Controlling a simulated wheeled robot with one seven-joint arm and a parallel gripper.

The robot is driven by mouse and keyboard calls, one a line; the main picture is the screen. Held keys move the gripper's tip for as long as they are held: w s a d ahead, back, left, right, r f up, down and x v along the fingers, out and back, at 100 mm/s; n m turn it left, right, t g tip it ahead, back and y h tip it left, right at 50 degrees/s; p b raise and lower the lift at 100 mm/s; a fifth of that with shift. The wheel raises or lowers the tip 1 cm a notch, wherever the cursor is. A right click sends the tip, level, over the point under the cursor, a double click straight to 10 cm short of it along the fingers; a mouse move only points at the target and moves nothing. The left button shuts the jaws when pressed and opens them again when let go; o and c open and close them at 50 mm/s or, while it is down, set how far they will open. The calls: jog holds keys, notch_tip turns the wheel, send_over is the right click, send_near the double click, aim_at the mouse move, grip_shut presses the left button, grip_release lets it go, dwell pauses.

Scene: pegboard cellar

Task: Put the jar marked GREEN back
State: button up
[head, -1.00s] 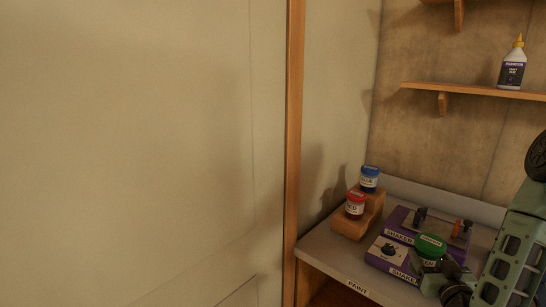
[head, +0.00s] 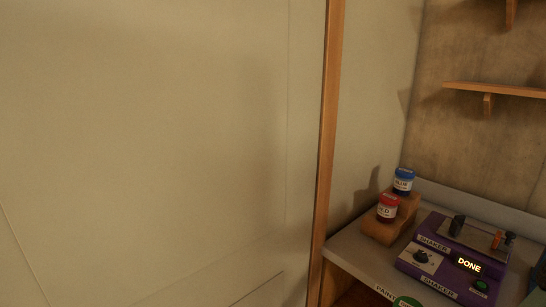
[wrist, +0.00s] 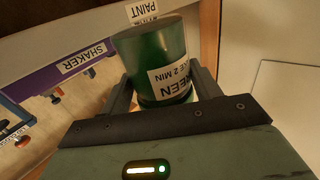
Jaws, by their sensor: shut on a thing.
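My gripper (wrist: 158,75) is shut on the green jar (wrist: 165,50), with one finger on each side of it. In the head view only the jar's green lid (head: 408,301) shows, at the bottom edge by the PAINT label; my gripper is out of that view. A wooden stepped stand (head: 380,228) holds a blue jar (head: 403,182) on its rear step and a red jar (head: 388,208) on its front step. The purple shaker (head: 440,275) reads DONE and holds no jar that I can see.
The grey bench top (head: 350,250) has a PAINT label on its front edge. A wooden post (head: 332,120) and a pale wall stand left of the stand. A wooden shelf (head: 500,90) is on the back wall. The bench in front of the stand is clear.

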jog(key=shift+s+f, duration=0.3)
jog(key=shift+f, duration=0.25)
jog(key=shift+w+d+r, duration=0.1)
jog(key=shift+w+r, duration=0.15)
jog(key=shift+r, duration=0.25)
jog(key=shift+w+r, duration=0.25)
jog(key=shift+r, duration=0.25)
notch_tip(320, 180, down, 4)
jog(key=b, duration=0.3)
jog(key=shift+r, duration=0.15)
